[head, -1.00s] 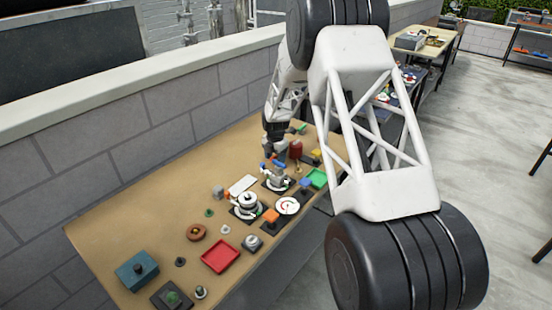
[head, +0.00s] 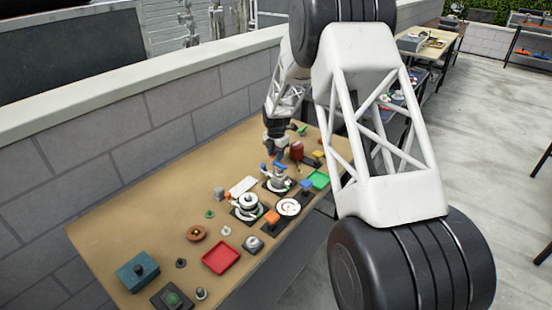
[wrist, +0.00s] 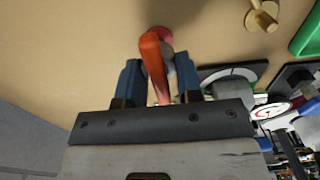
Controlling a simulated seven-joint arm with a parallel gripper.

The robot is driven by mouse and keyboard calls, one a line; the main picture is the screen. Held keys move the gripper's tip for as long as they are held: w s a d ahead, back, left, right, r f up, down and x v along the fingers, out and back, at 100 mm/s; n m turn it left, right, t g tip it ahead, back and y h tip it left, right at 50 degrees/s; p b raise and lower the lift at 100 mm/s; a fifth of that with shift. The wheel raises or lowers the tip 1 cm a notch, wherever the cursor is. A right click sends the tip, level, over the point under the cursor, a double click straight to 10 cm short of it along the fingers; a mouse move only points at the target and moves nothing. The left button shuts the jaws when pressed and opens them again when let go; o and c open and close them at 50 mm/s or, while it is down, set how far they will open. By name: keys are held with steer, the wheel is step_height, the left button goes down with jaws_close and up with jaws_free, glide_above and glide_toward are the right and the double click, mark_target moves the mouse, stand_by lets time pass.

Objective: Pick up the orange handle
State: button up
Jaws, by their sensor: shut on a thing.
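The orange handle (wrist: 153,58) stands out between the two blue fingers in the wrist view, its rounded end toward the camera. My gripper (wrist: 158,84) is shut on it, one finger on each side. A grey rounded part shows just behind the handle, and a pinkish-red round thing (wrist: 162,33) lies beyond its tip. The handle is too small there to make out clearly.
The tan table (head: 130,237) holds a red tray (head: 221,257), a green tray (head: 318,179), a teal box (head: 138,271), a white gauge (head: 288,207) and a red cylinder (head: 296,150). A brass knob (wrist: 262,17) shows in the wrist view. A grey block wall (head: 110,180) runs behind.

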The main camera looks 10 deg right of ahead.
mark_target(274, 153)
step_height(274, 153, up, 8)
steer(key=shift+f, duration=0.15)
stand_by(0.8)
steer(key=shift+s+a, duration=0.4)
steer(key=shift+s, duration=0.05)
steer(key=shift+m, duration=0.4)
steer(key=shift+s+a+r, duration=0.65)
steer(key=shift+s+a, duration=1.35)
steer(key=shift+s, duration=2.1)
steer(key=shift+s+a+r, duration=0.65)
steer(key=shift+s+a, duration=1.35)
steer(key=shift+s, duration=2.05)
steer(key=shift+s+a+r, duration=0.65)
steer(key=shift+s+a, duration=1.35)
steer(key=shift+s, duration=2.1)
steer(key=shift+f, duration=0.1)
steer(key=shift+f, duration=2.35)
